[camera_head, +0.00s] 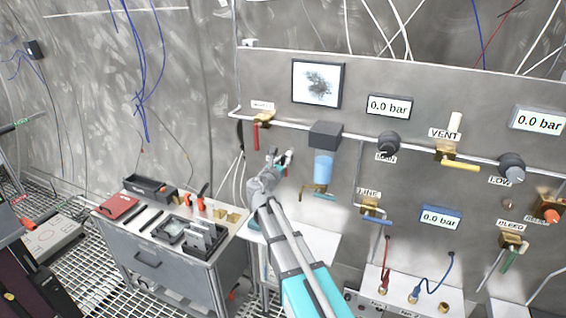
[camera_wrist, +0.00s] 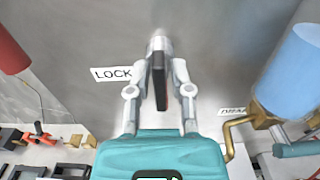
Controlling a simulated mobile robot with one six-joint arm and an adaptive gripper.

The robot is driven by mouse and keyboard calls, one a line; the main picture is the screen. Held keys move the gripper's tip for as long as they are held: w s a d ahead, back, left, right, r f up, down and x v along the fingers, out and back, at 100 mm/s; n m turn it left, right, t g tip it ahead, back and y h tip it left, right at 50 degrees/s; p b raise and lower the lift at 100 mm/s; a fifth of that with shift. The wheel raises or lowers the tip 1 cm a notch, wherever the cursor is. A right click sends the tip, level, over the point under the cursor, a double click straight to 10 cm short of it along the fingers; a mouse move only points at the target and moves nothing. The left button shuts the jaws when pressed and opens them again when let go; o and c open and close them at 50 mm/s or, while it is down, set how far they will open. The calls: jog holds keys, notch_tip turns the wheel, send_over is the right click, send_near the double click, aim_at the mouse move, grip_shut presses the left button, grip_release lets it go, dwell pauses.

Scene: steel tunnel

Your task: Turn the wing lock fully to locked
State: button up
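In the wrist view, the wing lock appears as a dark upright wing (camera_wrist: 159,82) with a pale silver round part (camera_wrist: 159,42) above it. A white label reading LOCK (camera_wrist: 111,74) is on the grey panel to its left. My gripper (camera_wrist: 164,68) has one finger on each side of the dark wing. The left fingertip is very close to it, and a gap shows at the right finger. I cannot tell whether either finger touches. In the head view, my gripper (camera_head: 284,160) is at the panel and hides the lock.
A blue cylinder (camera_head: 324,166) with a brass elbow hangs just right of my gripper, and a red-handled valve (camera_head: 257,134) is up to the left. A tool bench (camera_head: 178,262) stands left of my arm. More valves and gauges line the panel (camera_head: 420,180) to the right.

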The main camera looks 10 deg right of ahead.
grip_shut()
jog(key=shift+m, duration=0.3)
jog(key=m, duration=0.4)
jog(key=shift+s+d, duration=0.1)
jog(key=shift+d, duration=0.05)
jog(key=m, duration=0.4)
jog(key=shift+f+m, duration=0.1)
jog(key=shift+m, duration=0.2)
jog(key=shift+s+d+f+m+b, duration=0.1)
jog(key=shift+m+b, duration=0.05)
jog(key=shift+m, duration=2.1)
jog(key=shift+f+m+b, duration=0.1)
jog(key=shift+m+b, duration=0.05)
jog(key=shift+m, duration=2.1)
jog(key=shift+o, duration=2.4)
grip_release()
